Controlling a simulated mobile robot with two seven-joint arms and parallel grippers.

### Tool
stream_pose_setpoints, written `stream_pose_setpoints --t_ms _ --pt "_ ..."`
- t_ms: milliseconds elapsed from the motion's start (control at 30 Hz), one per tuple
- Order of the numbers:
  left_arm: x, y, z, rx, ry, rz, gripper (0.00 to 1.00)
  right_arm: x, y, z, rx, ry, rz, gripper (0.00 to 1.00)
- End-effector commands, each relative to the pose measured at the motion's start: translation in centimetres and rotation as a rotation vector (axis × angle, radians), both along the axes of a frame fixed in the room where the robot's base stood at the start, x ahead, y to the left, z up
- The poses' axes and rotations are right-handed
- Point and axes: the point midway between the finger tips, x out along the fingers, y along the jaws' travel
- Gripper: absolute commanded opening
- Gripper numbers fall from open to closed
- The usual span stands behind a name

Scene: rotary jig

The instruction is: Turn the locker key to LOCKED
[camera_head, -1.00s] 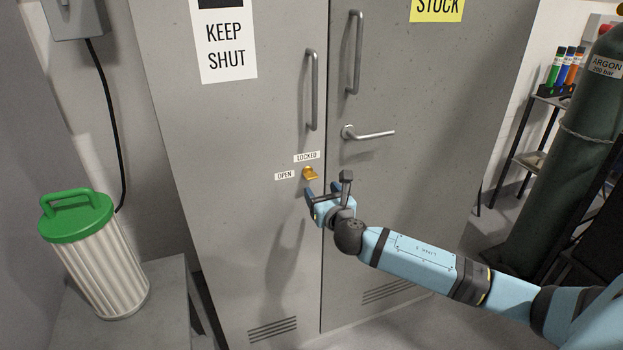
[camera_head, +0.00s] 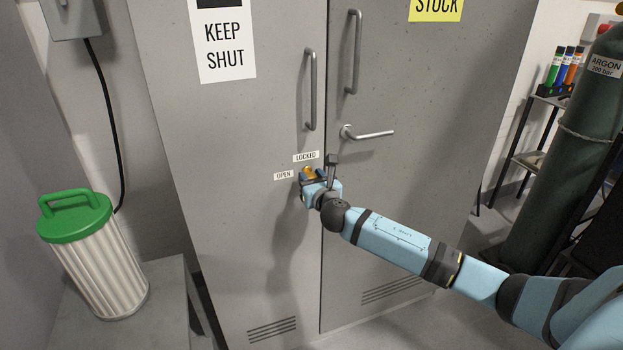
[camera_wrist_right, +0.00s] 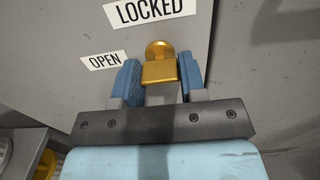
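The brass-coloured locker key (camera_head: 309,170) sits in the left door of the grey locker (camera_head: 240,150). An OPEN label (camera_head: 284,175) is to its left and a LOCKED label (camera_head: 306,156) is above it. My right gripper (camera_head: 312,176) is at the key with its fingers spread. In the right wrist view the key (camera_wrist_right: 160,70) stands between the two blue fingers of this gripper (camera_wrist_right: 161,82), one on each side, with little room. I cannot tell whether either finger touches it. The head view partly hides the key behind the gripper. My left gripper is not in view.
A lever handle (camera_head: 368,133) and two bar handles, on the left door (camera_head: 311,90) and right door (camera_head: 354,52), are above the gripper. A green-lidded canister (camera_head: 100,258) stands at left. A green argon cylinder (camera_head: 560,160) is at right.

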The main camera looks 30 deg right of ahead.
Motion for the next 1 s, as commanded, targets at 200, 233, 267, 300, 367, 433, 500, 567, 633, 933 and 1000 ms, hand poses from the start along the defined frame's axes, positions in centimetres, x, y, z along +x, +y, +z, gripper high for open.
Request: stream_pose_setpoints --t_ms 200,233,267,300,367,433,500,567,633,933,1000 --pt "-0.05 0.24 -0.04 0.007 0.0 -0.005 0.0 -0.02 0.01 0.0 0.007 -0.002 0.0 0.15" --pt "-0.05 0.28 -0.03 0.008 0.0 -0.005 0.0 -0.02 0.01 0.01 0.011 -0.003 0.0 0.15" --pt "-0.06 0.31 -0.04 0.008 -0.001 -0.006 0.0 -0.01 0.02 0.01 0.017 -0.004 0.0 0.15" --pt "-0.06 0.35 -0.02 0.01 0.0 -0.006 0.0 -0.01 0.02 0.02 0.025 -0.006 0.0 0.15" --pt "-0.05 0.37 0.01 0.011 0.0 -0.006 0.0 0.0 0.03 0.04 0.046 -0.011 0.0 0.15" --pt "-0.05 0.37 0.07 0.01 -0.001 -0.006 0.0 0.0 0.03 0.06 0.077 -0.018 0.0 0.15" --pt "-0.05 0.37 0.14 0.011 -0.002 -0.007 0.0 -0.01 0.04 0.05 0.117 -0.028 0.0 0.15" --pt "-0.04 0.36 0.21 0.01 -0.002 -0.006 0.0 -0.02 0.03 0.05 0.158 -0.038 0.0 0.15" --pt "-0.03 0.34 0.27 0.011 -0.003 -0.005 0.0 -0.02 0.04 0.03 0.214 -0.051 0.0 0.15" --pt "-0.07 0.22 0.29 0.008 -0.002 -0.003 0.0 -0.02 0.04 0.03 0.486 -0.117 0.0 0.15" --pt "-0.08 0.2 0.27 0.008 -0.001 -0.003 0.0 -0.02 0.07 -0.01 0.552 -0.133 0.0 0.15"
